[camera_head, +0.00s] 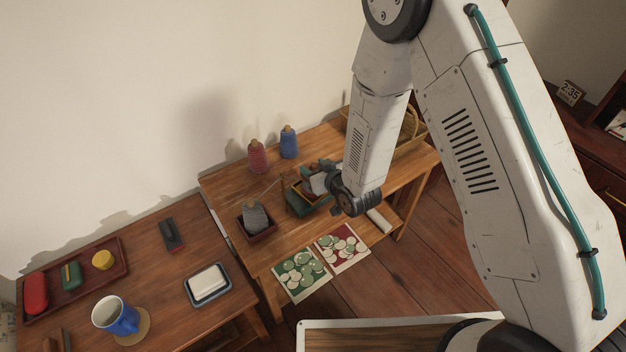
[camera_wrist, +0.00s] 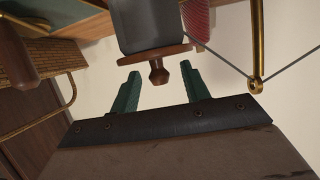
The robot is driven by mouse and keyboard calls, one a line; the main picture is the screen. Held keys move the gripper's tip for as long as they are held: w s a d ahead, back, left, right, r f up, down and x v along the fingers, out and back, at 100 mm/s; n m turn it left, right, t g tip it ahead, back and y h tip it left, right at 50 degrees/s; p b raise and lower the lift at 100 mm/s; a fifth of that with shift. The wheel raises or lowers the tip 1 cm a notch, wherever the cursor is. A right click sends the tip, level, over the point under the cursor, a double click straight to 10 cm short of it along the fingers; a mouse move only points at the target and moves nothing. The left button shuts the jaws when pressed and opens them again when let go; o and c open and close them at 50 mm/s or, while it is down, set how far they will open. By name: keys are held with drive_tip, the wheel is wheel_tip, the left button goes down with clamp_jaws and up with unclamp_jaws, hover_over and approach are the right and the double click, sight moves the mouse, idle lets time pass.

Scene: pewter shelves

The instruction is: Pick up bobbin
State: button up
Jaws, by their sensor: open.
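The bobbin, wound with grey thread, shows close up in the wrist view (camera_wrist: 150,22), with a brown wooden flange and a small knob towards me. In the head view a grey bobbin (camera_head: 318,184) sits at the green and wooden holder (camera_head: 300,204), partly hidden by my arm. My gripper (camera_wrist: 160,70) is open, its two green fingers pointing at the bobbin. The knob appears between the fingertips, and the flange just beyond them. I cannot tell whether the fingers touch it. In the head view my gripper (camera_head: 331,172) is beside the bobbin.
A red thread cone (camera_head: 257,157) and a blue one (camera_head: 289,143) stand behind. Another grey cone (camera_head: 256,217) sits in a dark tray. A brass guide with thread (camera_wrist: 256,50) stands right of the bobbin; a wicker basket (camera_wrist: 45,60) is left. Button cards (camera_head: 301,275) lie in front.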

drive_tip(key=shift+w+a+f, duration=0.25)
drive_tip(key=shift+w, duration=0.2)
clamp_jaws()
drive_tip(key=shift+r, duration=0.15)
